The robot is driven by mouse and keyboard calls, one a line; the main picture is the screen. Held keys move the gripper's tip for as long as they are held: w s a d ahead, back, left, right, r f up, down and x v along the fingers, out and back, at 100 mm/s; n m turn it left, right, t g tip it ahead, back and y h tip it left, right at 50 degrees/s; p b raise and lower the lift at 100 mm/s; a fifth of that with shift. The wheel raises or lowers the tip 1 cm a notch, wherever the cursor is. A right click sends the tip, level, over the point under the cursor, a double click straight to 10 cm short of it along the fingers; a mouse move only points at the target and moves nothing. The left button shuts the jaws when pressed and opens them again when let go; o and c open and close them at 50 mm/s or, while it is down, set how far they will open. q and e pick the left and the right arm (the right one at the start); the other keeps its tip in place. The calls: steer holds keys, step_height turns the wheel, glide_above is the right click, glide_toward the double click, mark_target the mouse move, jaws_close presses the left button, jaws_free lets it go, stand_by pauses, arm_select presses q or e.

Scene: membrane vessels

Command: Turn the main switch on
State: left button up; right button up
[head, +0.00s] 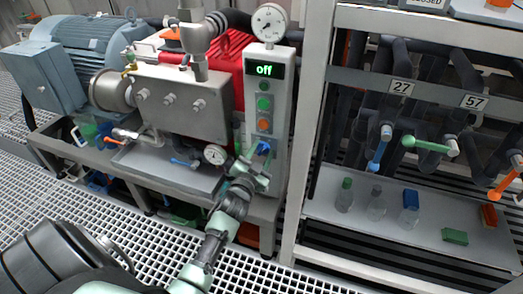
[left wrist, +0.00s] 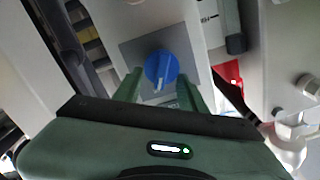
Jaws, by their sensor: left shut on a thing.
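The main switch is a blue rotary knob (head: 264,147) on a grey plate, low on the front of the light grey control column (head: 282,98). The green display (head: 264,70) on the column reads "off". In the left wrist view the knob (left wrist: 160,66) shows a white mark pointing toward the gripper. My left gripper (head: 257,163) is at the switch, with a finger on each side of the knob, shut on it. The fingers partly hide the knob in the head view. My right gripper is not in view.
Green and orange buttons (head: 264,124) sit above the switch, and a round gauge (head: 270,22) tops the column. Another gauge (head: 215,154) is to the left of the gripper. A rack post (head: 310,120) stands close on the right. Bottles stand on the rack's shelf (head: 390,232).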

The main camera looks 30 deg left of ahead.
arm_select(q)
jaws_close()
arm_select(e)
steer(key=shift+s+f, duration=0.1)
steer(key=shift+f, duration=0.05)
arm_select(q)
steer(key=o, duration=1.3)
jaws_free()
steer(key=shift+o, duration=0.2)
steer(key=shift+s, duration=0.25)
steer(key=p+v, duration=0.1)
steer(key=v, duration=0.6)
steer(key=shift+s, duration=0.15)
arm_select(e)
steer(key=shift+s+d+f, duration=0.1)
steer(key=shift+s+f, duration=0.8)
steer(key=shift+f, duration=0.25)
arm_select(q)
steer(key=shift+d, duration=0.1)
